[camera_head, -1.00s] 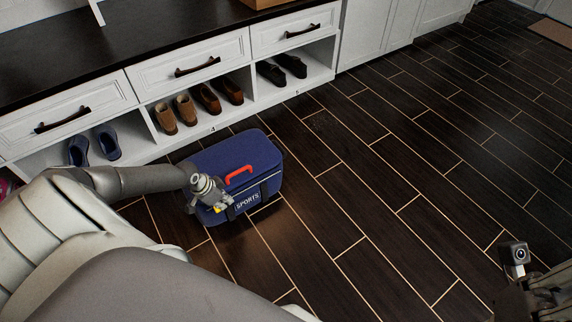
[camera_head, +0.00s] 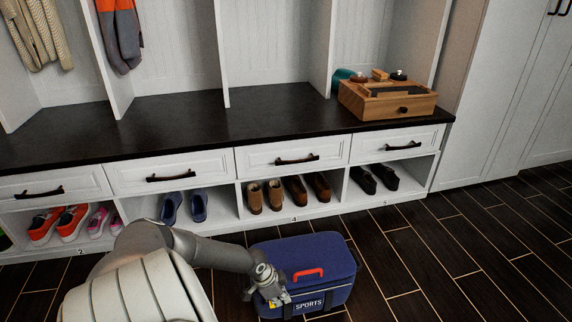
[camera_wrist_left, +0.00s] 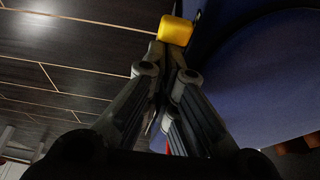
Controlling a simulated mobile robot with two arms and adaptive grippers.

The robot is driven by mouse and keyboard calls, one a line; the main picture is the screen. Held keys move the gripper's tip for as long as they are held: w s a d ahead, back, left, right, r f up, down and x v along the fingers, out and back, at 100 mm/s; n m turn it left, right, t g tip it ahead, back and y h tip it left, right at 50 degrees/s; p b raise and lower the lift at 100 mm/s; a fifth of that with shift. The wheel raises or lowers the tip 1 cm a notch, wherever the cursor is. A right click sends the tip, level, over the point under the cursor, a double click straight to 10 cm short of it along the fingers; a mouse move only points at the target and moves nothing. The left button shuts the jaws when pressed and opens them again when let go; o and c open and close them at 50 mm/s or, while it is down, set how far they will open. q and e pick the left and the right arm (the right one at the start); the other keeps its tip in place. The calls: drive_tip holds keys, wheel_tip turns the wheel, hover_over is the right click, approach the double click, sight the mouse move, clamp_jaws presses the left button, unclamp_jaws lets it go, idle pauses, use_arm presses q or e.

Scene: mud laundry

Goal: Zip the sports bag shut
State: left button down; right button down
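The blue sports bag (camera_head: 330,260) stands on the floor, with a red handle (camera_head: 308,273) on its top and a "SPORTS" label on its front. Its lid looks down on the body; how far the zip is closed is too small to tell. My left gripper (camera_head: 275,298) is at the bag's front left corner. In the left wrist view, its fingers (camera_wrist_left: 172,58) are brought together at a yellow zip pull (camera_wrist_left: 176,30), beside the bag's blue side (camera_wrist_left: 245,75). The fingertips appear closed on the pull. My right gripper is out of view.
A white bench (camera_head: 170,172) with drawers and shoe cubbies stands just behind the bag. Several pairs of shoes sit in the cubbies. A wooden box (camera_head: 388,103) is on the dark bench top. The dark wooden floor (camera_head: 470,250) is clear to the right.

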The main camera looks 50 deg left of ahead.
sight(271, 304)
use_arm(q)
drive_tip(key=v, duration=1.1)
drive_tip(key=shift+r, duration=0.25)
